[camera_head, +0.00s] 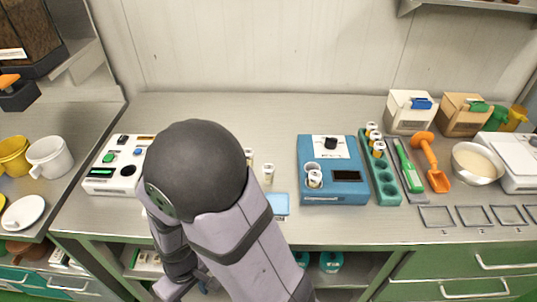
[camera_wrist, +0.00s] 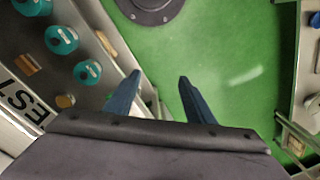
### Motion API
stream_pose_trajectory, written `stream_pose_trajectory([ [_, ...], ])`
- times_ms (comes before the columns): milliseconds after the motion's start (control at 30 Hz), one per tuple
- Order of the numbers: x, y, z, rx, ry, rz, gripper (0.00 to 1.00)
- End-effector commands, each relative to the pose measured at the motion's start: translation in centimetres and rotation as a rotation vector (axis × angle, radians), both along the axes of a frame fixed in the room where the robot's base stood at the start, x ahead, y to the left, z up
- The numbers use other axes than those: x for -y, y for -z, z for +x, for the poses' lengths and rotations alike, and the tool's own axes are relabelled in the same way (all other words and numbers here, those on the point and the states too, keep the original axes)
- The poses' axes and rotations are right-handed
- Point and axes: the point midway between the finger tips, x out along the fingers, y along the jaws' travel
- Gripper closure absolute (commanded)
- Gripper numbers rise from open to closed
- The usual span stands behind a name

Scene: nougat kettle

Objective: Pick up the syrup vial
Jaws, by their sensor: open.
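Several small vials with white caps or labels show in the head view, and I cannot tell which one holds syrup. One vial (camera_head: 268,174) stands on the counter just right of my arm, and another (camera_head: 249,156) is partly hidden behind my arm. One more vial (camera_head: 315,178) sits in the blue machine (camera_head: 345,192). Several others stand in the back of the green rack (camera_head: 390,198). My gripper (camera_wrist: 159,78) is open and empty in the wrist view, pointing at the green floor. It is low in front of the counter, away from the vials. No vial shows in the wrist view.
A light blue tray (camera_head: 279,204) lies near the counter's front edge, partly behind my arm. A white device with buttons (camera_head: 105,172) stands left. An orange scoop (camera_head: 430,162) and a bowl (camera_head: 477,163) are right. Shelves with teal containers (camera_wrist: 62,40) show beside my gripper.

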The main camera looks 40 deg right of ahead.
Motion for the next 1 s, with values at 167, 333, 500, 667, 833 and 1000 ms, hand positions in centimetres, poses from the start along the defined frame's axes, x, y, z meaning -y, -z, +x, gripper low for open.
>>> stream_pose_trajectory([
  [167, -0.6, -3.0, -0.2, 0.000, -0.018, -0.005, 0.51],
  [333, -0.5, -4.1, -0.3, -0.010, -0.053, -0.013, 0.51],
  [500, 1.9, -5.9, -0.6, -0.076, -0.163, -0.063, 0.51],
  [667, 5.8, -8.3, -0.7, -0.143, -0.260, -0.165, 0.51],
  [833, 11.3, -11.5, -0.3, -0.209, -0.333, -0.319, 0.51],
  [1000, 16.4, -12.9, 0.1, -0.302, -0.480, -0.491, 0.51],
])
